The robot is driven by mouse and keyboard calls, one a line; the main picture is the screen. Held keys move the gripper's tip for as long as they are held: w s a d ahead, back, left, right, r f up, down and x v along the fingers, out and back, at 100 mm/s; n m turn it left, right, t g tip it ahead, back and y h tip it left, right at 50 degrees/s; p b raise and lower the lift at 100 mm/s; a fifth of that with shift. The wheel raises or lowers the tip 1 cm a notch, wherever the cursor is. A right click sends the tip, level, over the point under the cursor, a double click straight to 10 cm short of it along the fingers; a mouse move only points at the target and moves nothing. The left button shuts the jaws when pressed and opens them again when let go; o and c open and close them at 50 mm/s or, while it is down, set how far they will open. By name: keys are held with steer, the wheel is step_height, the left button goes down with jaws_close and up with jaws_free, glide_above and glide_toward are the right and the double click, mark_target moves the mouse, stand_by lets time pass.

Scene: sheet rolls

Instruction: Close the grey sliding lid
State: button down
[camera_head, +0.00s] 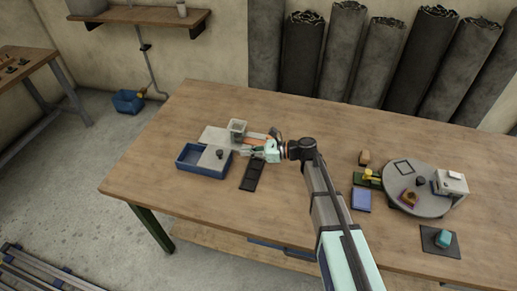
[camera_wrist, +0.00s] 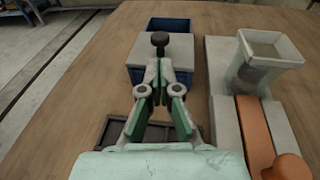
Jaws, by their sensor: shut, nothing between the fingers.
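The blue box (camera_head: 191,165) stands on the left part of the table. The grey lid (camera_head: 212,160) covers its right part, and the left part is open. A dark round knob (camera_head: 219,154) stands up on the lid. In the wrist view, the lid (camera_wrist: 178,50) lies over the near part of the blue box (camera_wrist: 168,24), and the knob (camera_wrist: 159,39) is just beyond my fingertips. My gripper (camera_head: 241,151) is shut and empty, right of the knob. Its fingertips also show in the wrist view (camera_wrist: 158,68). I cannot tell whether they touch the lid or knob.
A dark flat tray (camera_head: 252,176) lies below my gripper. Behind the box is a grey board (camera_head: 213,134) with a clear container (camera_head: 237,128) and an orange piece (camera_wrist: 255,130). A round grey turntable (camera_head: 420,181) with several objects stands at right. The table's left front is clear.

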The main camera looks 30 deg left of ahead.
steer(key=p+x, duration=0.2)
steer(key=x, duration=0.4)
steer(key=shift+a, duration=0.25)
steer(key=shift+s+f, duration=0.1)
